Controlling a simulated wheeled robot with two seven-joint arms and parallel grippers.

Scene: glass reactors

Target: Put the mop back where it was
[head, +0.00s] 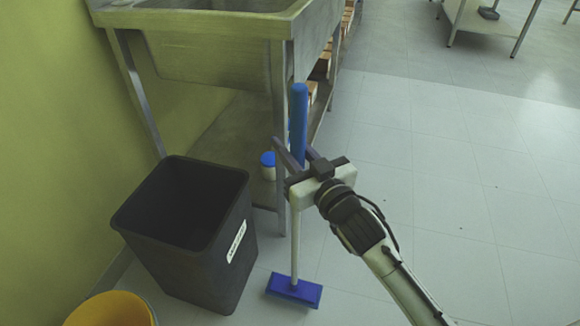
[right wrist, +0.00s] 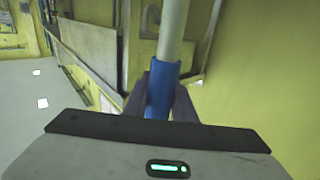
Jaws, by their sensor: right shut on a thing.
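The mop (head: 299,115) stands upright in the head view, with a blue grip on top, a thin white pole and a flat blue head at floor level. I cannot tell whether the head touches the floor. My right gripper (head: 294,152) is shut on the handle around the lower part of the blue grip. In the right wrist view the blue grip of the mop (right wrist: 163,82) sits between the fingers of my right gripper (right wrist: 160,98), with the white pole running up out of the picture. My left gripper is not in view.
A black bin (head: 180,235) stands left of the mop. A metal sink (head: 205,45) on legs is behind it, with a blue-capped white container (head: 268,172) on its lower shelf. A yellow bucket (head: 110,312) is at bottom left. The tiled floor (head: 460,170) to the right is clear.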

